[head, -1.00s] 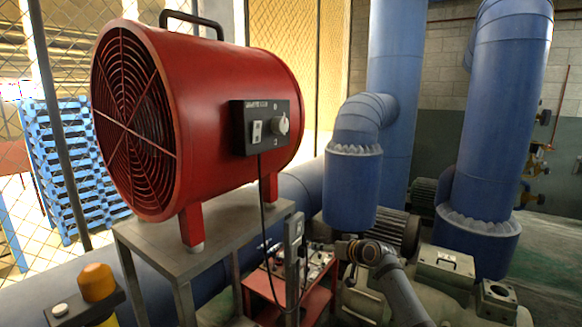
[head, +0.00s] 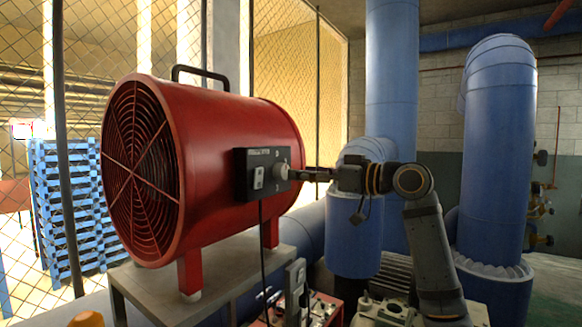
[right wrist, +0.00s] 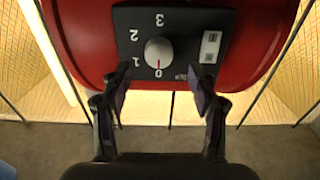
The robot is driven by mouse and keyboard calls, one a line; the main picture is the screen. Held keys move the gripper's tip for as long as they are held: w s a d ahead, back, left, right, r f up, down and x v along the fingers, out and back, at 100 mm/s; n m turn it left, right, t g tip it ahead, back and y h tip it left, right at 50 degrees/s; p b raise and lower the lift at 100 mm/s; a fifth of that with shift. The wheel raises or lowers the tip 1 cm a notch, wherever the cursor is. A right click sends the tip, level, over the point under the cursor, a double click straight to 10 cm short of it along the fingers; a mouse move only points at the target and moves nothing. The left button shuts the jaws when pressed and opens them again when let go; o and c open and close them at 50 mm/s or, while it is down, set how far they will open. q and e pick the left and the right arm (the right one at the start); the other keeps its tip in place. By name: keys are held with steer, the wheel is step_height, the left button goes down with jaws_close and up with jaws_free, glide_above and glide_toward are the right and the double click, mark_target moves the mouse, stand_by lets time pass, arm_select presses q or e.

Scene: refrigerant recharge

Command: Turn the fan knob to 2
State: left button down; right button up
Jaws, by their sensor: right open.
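The red drum-shaped fan (head: 225,135) stands on a metal stand, with a black control box (head: 242,176) on its side. The pale round fan knob (head: 281,171) sticks out of the box. In the right wrist view the knob (right wrist: 159,53) has a red mark at the 0, and the numbers 0, 1, 2 and 3 appear upside down around it. My right gripper (head: 301,174) is at the box, facing the knob. In the right wrist view its two fingers are apart, one to each side below the knob, with nothing between them. My left gripper is not in view.
A switch (right wrist: 209,46) sits beside the knob on the box. A black cable (head: 263,245) hangs down from the box. The metal stand (head: 215,270) is below the fan. Large blue pipes (head: 497,150) rise behind and right of my right arm.

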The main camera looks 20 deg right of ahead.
mark_target(286, 172)
steer(key=p+x, duration=0.1)
steer(key=x, duration=0.3)
steer(key=shift+w+a, duration=0.2)
steer(key=shift+w, duration=0.05)
steer(key=c, duration=1.2)
